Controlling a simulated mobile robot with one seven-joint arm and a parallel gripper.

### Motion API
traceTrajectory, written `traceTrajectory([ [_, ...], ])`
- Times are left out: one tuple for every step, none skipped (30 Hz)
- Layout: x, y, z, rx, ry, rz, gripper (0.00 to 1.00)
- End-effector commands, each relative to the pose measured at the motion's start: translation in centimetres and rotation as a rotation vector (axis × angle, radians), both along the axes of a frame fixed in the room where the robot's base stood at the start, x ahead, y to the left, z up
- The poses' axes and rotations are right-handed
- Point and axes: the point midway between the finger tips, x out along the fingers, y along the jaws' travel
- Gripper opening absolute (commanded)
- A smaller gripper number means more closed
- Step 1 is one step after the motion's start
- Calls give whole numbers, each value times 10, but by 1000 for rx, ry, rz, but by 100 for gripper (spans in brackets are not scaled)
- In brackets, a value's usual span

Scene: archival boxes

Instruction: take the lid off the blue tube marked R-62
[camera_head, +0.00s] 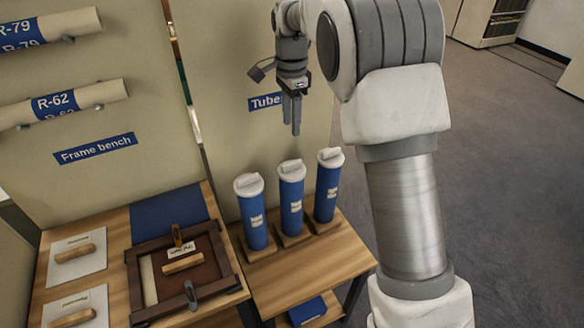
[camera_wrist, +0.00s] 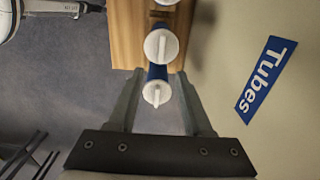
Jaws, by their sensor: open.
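Three blue tubes with white ridged lids stand upright in wooden bases: a left tube (camera_head: 257,222), a middle tube (camera_head: 291,205) and a right tube (camera_head: 325,190). Each has a small pale label, too small to read, so I cannot tell which is R-62. All three lids are on. My gripper (camera_head: 291,130) is open and empty, pointing down above the tubes. In the wrist view, my gripper's fingers (camera_wrist: 160,72) are spread apart, with one tube's white lid (camera_wrist: 155,95) seen between them and another lid (camera_wrist: 161,45) beyond. The fingers look clear of the lids.
The tubes stand on a wooden table (camera_head: 300,265) against a panel with a blue Tubes sign (camera_wrist: 266,78). Left are a dark frame (camera_head: 140,282) and white rolls marked R-79 (camera_head: 65,25) and R-62 (camera_head: 85,97). Open floor (camera_head: 500,180) lies right.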

Motion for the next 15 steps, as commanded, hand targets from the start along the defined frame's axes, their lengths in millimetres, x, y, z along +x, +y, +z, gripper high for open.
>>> traceTrajectory([
  [-1, 0, -14, -1, 4, 0, 50],
  [-1, -1, -21, -1, 4, 0, 50],
  [-1, -1, -30, -1, 5, 0, 50],
  [-1, -1, -36, -1, 4, 0, 50],
  [-1, -1, -43, -1, 5, 0, 50],
  [0, -1, -50, 0, 3, 0, 50],
  [-1, -1, -56, 0, 3, 0, 50],
  [-1, -1, -61, -1, 3, 0, 50],
  [-1, -1, -67, 0, 3, 0, 50],
  [0, -1, -70, -1, 2, 0, 50],
  [0, -1, -73, 0, 1, 0, 50],
  [0, -1, -76, 0, 1, 0, 50],
  [0, -1, -78, 0, 0, 0, 50],
  [0, -1, -79, 0, 0, 0, 50],
  [0, -1, -81, 0, 0, 1, 50],
])
